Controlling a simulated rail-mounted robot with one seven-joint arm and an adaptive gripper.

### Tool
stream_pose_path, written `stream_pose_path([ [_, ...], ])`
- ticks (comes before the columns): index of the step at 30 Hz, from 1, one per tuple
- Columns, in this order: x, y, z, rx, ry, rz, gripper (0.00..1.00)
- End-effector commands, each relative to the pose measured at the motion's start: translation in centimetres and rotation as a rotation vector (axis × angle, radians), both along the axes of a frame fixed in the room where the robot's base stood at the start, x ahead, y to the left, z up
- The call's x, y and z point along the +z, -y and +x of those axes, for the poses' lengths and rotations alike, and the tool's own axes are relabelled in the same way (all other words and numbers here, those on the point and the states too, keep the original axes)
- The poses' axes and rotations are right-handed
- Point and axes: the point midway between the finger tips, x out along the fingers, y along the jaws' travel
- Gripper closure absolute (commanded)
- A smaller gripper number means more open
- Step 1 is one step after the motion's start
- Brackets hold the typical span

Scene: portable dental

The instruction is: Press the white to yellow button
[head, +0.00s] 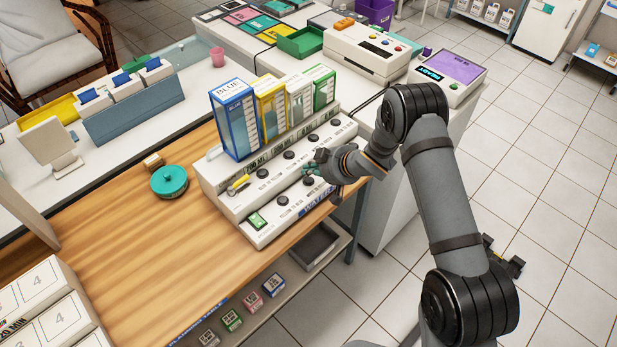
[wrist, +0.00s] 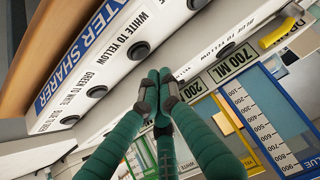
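In the wrist view the white to yellow button (wrist: 138,50) is a round black knob beside its printed label on a white sloped panel. My gripper (wrist: 158,92) has green fingers drawn together at the tips, with nothing visible between them. The tips appear below and slightly right of the button in that view, apart from it in the picture; their height above the panel is unclear. In the head view my gripper (head: 308,170) is over the right part of the white water sharer (head: 222,187), covering part of its lower button row.
Other black knobs, including the green to white button (wrist: 97,92), sit close by. Blue, yellow, white and green graduated containers, such as the blue one (head: 235,120), stand behind the buttons. A teal round pot (head: 169,181) stands left on the wooden table (head: 130,235).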

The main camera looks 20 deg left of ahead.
Motion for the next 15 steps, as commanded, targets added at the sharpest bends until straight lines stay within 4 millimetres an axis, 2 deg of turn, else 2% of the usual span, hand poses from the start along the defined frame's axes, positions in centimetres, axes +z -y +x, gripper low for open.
stream_pose_path([
  [1, 1.0, 0.0, 0.0, 0.0, 0.0, 0.0, 1.0],
  [7, 3.0, 0.0, 0.0, 0.001, 0.0, 0.001, 1.0],
  [15, 3.3, 0.0, 0.0, 0.001, 0.0, 0.0, 1.0],
])
